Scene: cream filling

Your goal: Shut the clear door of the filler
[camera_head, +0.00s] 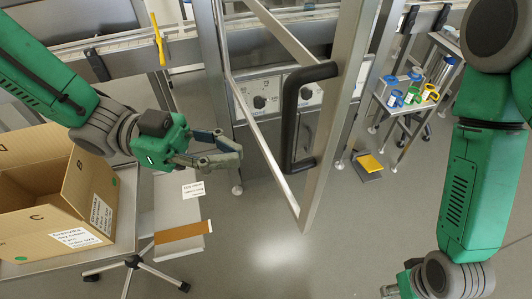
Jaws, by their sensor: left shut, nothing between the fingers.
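The clear door (335,130) of the filler stands swung out towards me. It has a metal frame, a see-through pane and a long black handle (289,125). The filler's front panel with knobs (260,101) shows behind the pane. My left gripper (236,152) is shut and empty, left of the door's lower part and the handle. In the picture it is apart from the handle. My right gripper (388,291) is at the bottom edge, right of the door, mostly cut off, so I cannot tell its state.
An open cardboard box (70,205) stands on a metal table at the left, near my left arm. A stand with a labelled plate (180,215) is below my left gripper. A small cart with coloured rolls (412,95) is at the right. The floor below the door is clear.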

